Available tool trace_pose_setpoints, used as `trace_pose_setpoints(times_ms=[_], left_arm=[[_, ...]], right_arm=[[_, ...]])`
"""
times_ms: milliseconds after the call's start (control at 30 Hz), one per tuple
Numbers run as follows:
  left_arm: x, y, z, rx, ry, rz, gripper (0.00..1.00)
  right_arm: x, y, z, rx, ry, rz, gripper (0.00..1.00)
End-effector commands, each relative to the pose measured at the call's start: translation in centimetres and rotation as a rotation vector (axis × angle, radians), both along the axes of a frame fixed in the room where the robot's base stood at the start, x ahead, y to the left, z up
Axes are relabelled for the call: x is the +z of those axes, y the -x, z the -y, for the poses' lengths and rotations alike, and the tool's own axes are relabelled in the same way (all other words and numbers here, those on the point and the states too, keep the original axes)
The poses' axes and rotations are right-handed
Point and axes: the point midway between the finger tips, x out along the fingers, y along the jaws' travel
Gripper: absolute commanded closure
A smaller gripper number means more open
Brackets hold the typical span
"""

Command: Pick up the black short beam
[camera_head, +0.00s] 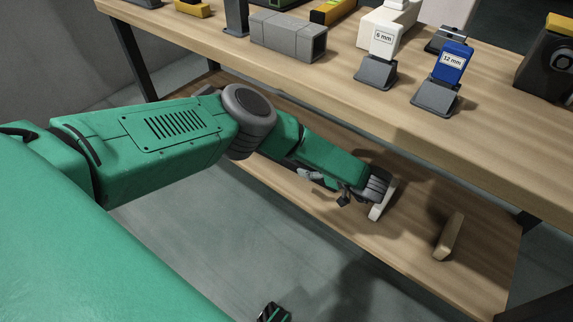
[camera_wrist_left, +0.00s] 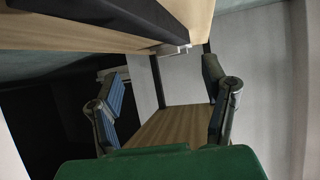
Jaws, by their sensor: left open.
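I cannot clearly pick out the black short beam in either view. A long dark bar (camera_wrist_left: 125,18) runs along the wooden edge at the top of the left wrist view; I cannot tell if it is a beam or part of the bench frame. My left gripper (camera_wrist_left: 168,92) is open, with empty space between its fingers and wooden boarding behind. In the head view my left arm reaches down beside the bench to the lower shelf, and its gripper is mostly hidden by the arm.
The workbench top (camera_head: 440,128) carries a grey square tube (camera_head: 288,37), a white 6 mm label block (camera_head: 380,36) and a blue 12 mm label block (camera_head: 453,62). The lower shelf (camera_head: 410,245) holds a pale short block (camera_head: 449,236). Another pale piece (camera_head: 382,200) is beside my left arm.

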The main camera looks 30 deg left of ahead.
Motion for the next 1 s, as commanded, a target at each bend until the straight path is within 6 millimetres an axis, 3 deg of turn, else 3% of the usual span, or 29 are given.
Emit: trace_pose_setpoints(times_ms=[400, 733, 1000], left_arm=[[-3.9, -1.5, -6.6, 0.025, 0.001, -0.007, 0.32], [-4.8, -2.3, -8.1, 0.022, -0.004, -0.005, 0.32], [-7.0, -3.5, -11.4, 0.023, -0.002, -0.007, 0.32]], right_arm=[[-2.4, 0.0, 0.1, -0.001, 0.001, 0.0, 0.6], [-3.4, 0.0, 0.1, -0.001, 0.001, 0.0, 0.6], [-5.6, 0.0, 0.1, -0.001, 0.001, 0.0, 0.6]])
